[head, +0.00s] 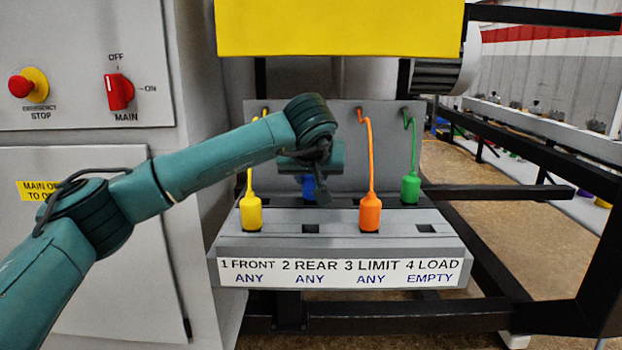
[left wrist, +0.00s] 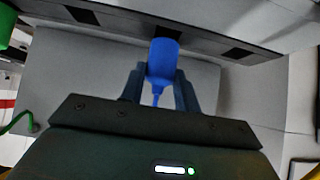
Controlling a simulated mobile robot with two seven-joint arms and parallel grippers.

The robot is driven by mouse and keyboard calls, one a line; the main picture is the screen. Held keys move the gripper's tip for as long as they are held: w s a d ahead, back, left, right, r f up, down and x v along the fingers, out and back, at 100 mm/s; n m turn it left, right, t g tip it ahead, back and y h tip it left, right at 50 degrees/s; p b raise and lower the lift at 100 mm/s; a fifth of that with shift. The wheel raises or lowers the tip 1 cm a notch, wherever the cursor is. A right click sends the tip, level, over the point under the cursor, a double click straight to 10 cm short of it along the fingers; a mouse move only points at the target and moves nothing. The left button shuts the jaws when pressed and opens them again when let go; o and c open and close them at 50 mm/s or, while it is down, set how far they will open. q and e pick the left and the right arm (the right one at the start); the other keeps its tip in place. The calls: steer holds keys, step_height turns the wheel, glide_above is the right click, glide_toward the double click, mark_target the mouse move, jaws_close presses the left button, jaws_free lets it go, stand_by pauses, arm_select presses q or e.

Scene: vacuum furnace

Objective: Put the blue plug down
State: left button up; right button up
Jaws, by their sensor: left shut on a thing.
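The blue plug (head: 308,187) is mostly hidden behind my left gripper (head: 318,188) in the head view, over the back row of the grey socket block (head: 340,245). In the left wrist view my left gripper (left wrist: 160,82) is shut on the blue plug (left wrist: 163,58), one finger on each side, its blue cable toward the palm. The plug's far end is at a back-row socket; I cannot tell whether it is inside. An empty front socket (head: 311,229) shows above label 2 REAR. My right gripper is not in view.
A yellow plug (head: 250,213) and an orange plug (head: 369,214) stand in the front row. A green plug (head: 411,189) stands in the back row at right. Their cables rise to the back panel (head: 345,135). A control cabinet (head: 80,65) stands at left.

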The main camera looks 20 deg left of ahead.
arm_select(q)
steer(key=shift+f, duration=0.25)
steer(key=o, duration=1)
steer(key=shift+r, duration=0.1)
steer(key=shift+r, duration=0.35)
steer(key=p+v, duration=0.1)
steer(key=v, duration=1)
steer(key=shift+s+d+r+p, duration=0.1)
steer(key=shift+s+r+p, duration=0.1)
steer(key=shift+s+p, duration=0.15)
